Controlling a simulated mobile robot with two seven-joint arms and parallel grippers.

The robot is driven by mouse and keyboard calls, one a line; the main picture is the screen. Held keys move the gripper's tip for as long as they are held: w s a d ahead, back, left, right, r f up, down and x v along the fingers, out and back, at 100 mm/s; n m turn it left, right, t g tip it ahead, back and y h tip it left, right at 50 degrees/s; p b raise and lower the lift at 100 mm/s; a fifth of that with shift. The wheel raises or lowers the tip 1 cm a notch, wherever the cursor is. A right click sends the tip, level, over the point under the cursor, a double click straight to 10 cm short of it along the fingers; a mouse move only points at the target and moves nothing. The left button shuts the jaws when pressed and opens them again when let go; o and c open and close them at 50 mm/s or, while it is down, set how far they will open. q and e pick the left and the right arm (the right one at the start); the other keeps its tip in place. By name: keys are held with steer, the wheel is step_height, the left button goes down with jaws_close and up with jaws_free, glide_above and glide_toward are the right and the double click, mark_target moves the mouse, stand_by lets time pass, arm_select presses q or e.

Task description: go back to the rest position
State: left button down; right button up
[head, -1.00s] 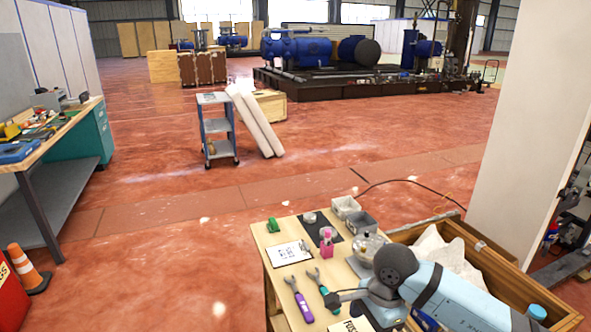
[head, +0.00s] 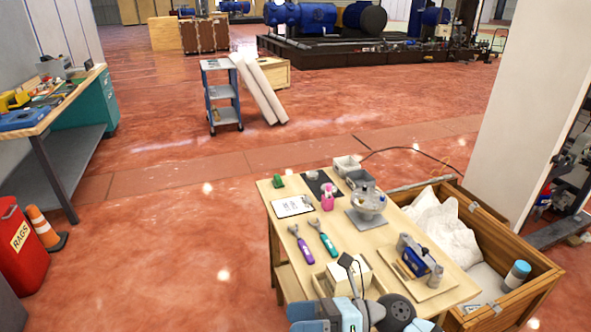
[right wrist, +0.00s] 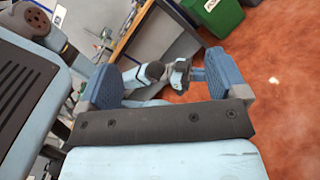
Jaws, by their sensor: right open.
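My right gripper (right wrist: 163,65) is open and empty in the right wrist view, its two blue fingers wide apart. Red floor and the side of a bench show beyond it. A blue and dark arm part (right wrist: 155,75) shows between the fingers, farther off. In the head view, blue and dark links of my arm (head: 345,316) are at the bottom edge, low in front of the wooden table (head: 362,262). My left gripper is not seen in the head view.
Floor to the left is clear up to an orange cone (head: 42,228).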

steer(key=w+d+f+m+t+h, duration=0.1)
steer(key=d+f+m+t+h, duration=0.3)
steer(key=m+t, duration=0.8)
steer(key=w+d+f+m+t+h, duration=0.3)
steer(key=d+m+t, duration=0.35)
steer(key=m, duration=1.25)
steer(key=s+d+f+m+g+h, duration=0.4)
steer(key=s+f+m, duration=0.3)
steer(key=f, duration=0.1)
steer(key=s+d+f+m+g+h, duration=0.3)
steer(key=s+f+m+h, duration=0.1)
steer(key=s+f+m, duration=0.4)
arm_select(q)
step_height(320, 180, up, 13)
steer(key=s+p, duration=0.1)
steer(key=p, duration=1.4)
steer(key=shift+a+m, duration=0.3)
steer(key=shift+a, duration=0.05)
arm_select(e)
step_height(320, 180, up, 13)
steer(key=w+d+n, duration=0.1)
steer(key=n, duration=0.1)
steer(key=shift+d+t, duration=0.15)
steer(key=shift+t, duration=0.2)
